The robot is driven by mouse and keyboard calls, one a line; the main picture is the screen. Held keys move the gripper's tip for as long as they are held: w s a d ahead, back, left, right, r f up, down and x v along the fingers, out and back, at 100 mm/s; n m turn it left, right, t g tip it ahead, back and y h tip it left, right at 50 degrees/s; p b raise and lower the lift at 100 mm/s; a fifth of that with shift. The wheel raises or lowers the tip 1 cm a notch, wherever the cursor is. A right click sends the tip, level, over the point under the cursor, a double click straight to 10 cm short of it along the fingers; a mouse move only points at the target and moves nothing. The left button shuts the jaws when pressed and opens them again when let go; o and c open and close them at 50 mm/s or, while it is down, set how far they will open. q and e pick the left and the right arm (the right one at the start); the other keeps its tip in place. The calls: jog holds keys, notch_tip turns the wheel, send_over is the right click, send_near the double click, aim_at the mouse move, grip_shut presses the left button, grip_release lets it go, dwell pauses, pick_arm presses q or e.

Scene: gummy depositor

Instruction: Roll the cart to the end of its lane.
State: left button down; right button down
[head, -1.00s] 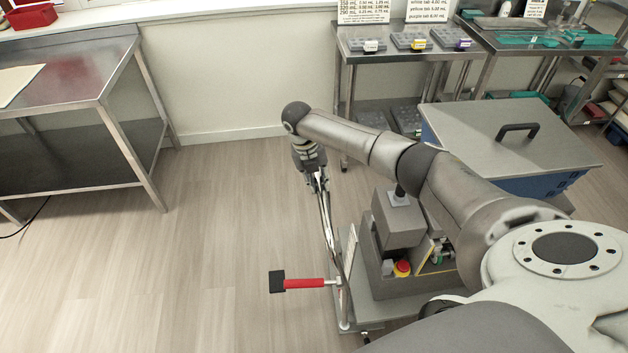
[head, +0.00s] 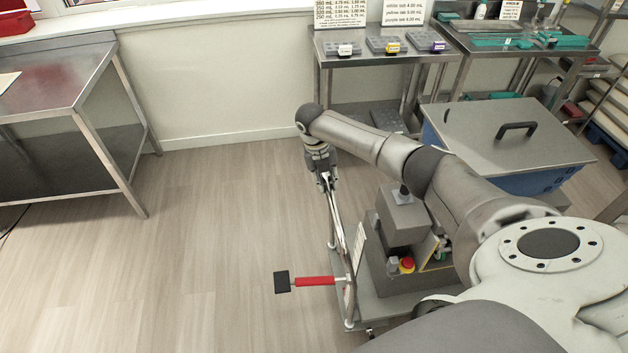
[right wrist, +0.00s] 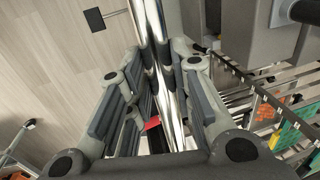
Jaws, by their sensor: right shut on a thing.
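The cart (head: 385,309) is a low grey platform with a shiny metal push handle (head: 338,222) on its left side. It carries a grey machine (head: 401,219) with a red and yellow button (head: 407,264). A red lever with a black pad (head: 315,281) sticks out left from the handle's lower end. My right gripper (head: 327,183) is shut on the handle's far end. In the right wrist view the handle's metal tubes (right wrist: 158,45) run between the fingers. My left gripper is not in view.
Bare wooden floor (head: 200,260) lies left of the cart. A steel table (head: 60,83) stands at the far left. A steel bench with trays (head: 385,58) stands along the back wall. A blue bin with a grey lid (head: 490,145) stands close behind the cart on the right.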

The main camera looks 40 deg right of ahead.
jog(key=shift+s+d+f, duration=0.1)
jog(key=shift+s+d, duration=0.5)
jog(key=shift+d, duration=0.35)
jog(key=c, duration=1.7)
grip_release()
jog(key=shift+w+a, duration=0.1)
jog(key=shift+a, duration=0.05)
jog(key=o, duration=0.4)
jog(key=shift+w+a, duration=0.5)
jog(key=shift+a, duration=0.05)
jog(key=shift+w+a+r, duration=0.1)
jog(key=shift+a+r, duration=0.1)
jog(key=shift+a, duration=0.15)
jog(key=shift+d, duration=0.3)
jog(key=r, duration=0.4)
jog(key=a+r, duration=0.1)
jog(key=r, duration=0.2)
jog(key=a+r, duration=0.1)
jog(key=r, duration=0.3)
jog(key=shift+w+a+r, duration=0.2)
jog(key=shift+w+r, duration=0.15)
